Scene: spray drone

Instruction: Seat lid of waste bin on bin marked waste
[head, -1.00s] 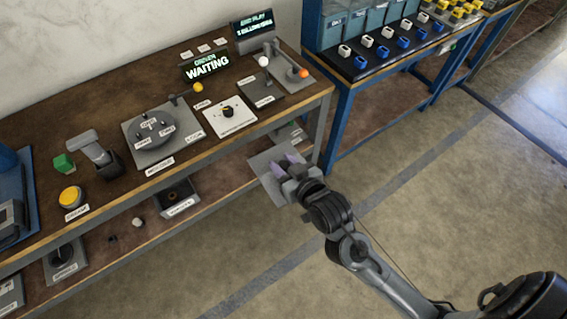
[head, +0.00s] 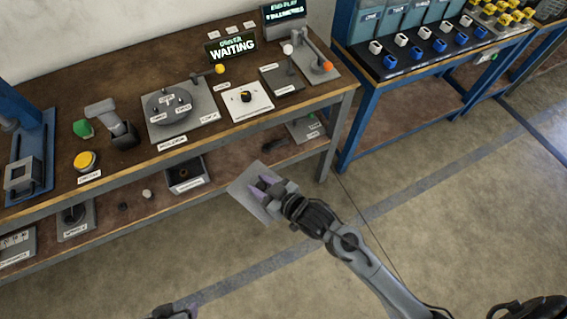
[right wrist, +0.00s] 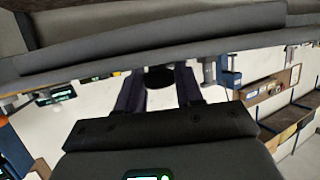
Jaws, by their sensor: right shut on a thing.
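The lid, a flat grey square plate (head: 248,192), is held by my right gripper (head: 262,187), in front of the bench and over the floor. In the right wrist view a wide grey panel that looks like the lid (right wrist: 150,38) spans the top, with a dark round part between the fingers (right wrist: 158,90). An open grey bin (head: 186,174) with a dark inside stands on the lower shelf, left of the lid and apart from it. Its front label is too small to read. A bit of my left gripper (head: 172,312) shows at the bottom edge; its jaws are unclear.
The bench top (head: 50,155) overhangs the lower shelf (head: 140,205). A small white piece (head: 147,193) and a dark one lie left of the bin. A grey plate (head: 305,128) sits on the shelf's right end. A blue-framed bench stands right. The floor in front is clear.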

